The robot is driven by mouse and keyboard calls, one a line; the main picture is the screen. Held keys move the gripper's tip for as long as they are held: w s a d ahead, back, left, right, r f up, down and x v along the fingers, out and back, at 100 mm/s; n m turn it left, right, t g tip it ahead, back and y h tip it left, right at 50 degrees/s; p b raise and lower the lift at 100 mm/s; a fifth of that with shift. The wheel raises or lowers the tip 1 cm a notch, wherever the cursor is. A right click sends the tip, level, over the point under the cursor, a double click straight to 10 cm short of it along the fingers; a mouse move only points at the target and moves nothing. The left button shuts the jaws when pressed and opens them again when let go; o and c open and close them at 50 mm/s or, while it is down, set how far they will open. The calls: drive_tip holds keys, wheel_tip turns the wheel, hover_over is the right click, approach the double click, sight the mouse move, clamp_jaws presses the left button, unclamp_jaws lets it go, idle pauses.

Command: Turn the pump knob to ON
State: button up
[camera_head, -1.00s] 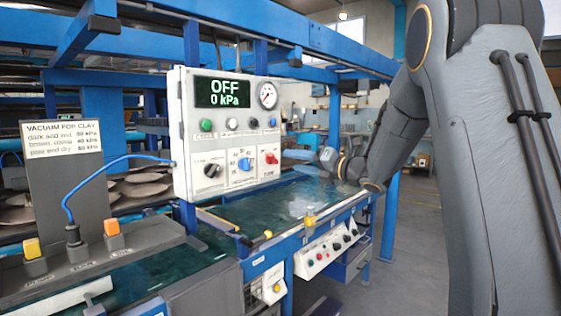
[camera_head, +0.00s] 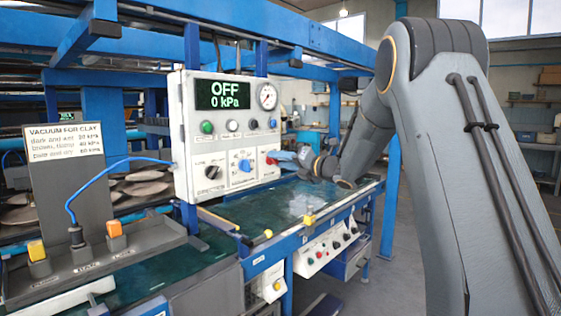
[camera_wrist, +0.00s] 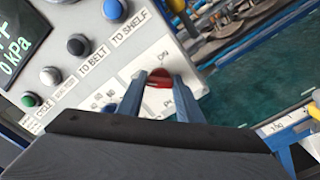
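The red pump knob (camera_head: 271,160) is at the lower right of the light grey control panel (camera_head: 204,141). The panel display (camera_head: 222,95) reads OFF, 0 kPa. In the wrist view the red knob (camera_wrist: 159,79) has an ON label above it. My gripper (camera_wrist: 160,80) is open, with one blue fingertip on each side of the knob. A small gap seems to show on both sides, but contact is hard to judge. In the head view my gripper (camera_head: 283,156) reaches the knob from the right and partly hides it.
A black knob (camera_head: 212,172) and a blue selector (camera_head: 245,165) sit left of the red knob. Several coloured buttons (camera_head: 206,127) and a round gauge (camera_head: 267,97) are above. A green belt (camera_head: 280,203) runs below the panel. Blue frame beams surround it.

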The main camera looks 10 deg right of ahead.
drive_tip(key=c, duration=0.5)
drive_tip(key=shift+o, duration=0.2)
drive_tip(key=shift+f+m+p, duration=0.15)
drive_tip(key=shift+m+p, duration=1.2)
drive_tip(key=shift+m, duration=3.15)
drive_tip(key=shift+f+m+p, duration=0.15)
drive_tip(key=shift+m+p, duration=1.15)
drive_tip(key=shift+m, duration=3.2)
drive_tip(key=o, duration=1.1)
